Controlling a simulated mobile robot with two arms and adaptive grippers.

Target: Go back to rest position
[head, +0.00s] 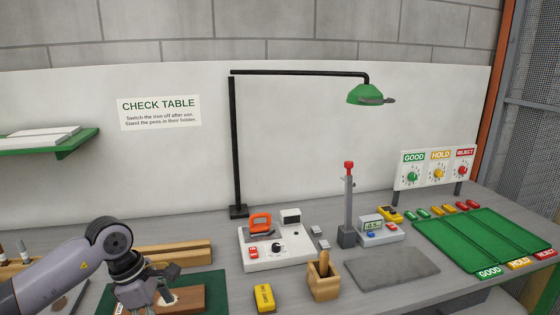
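My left arm comes in from the lower left, with its grey links bent down at a dark joint. My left gripper (150,297) is at the bottom edge, over a brown wooden board (190,298) on a dark green mat (213,281). Its fingers are dark, small and partly cut off, so I cannot tell whether they are open or touching the board. My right gripper is not in view.
The grey table holds a white device with an orange handle (260,222), a wooden holder (323,283), a yellow block (264,297), a grey slab (392,274) and a green sorting tray (470,238). A lamp post (235,150) stands behind.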

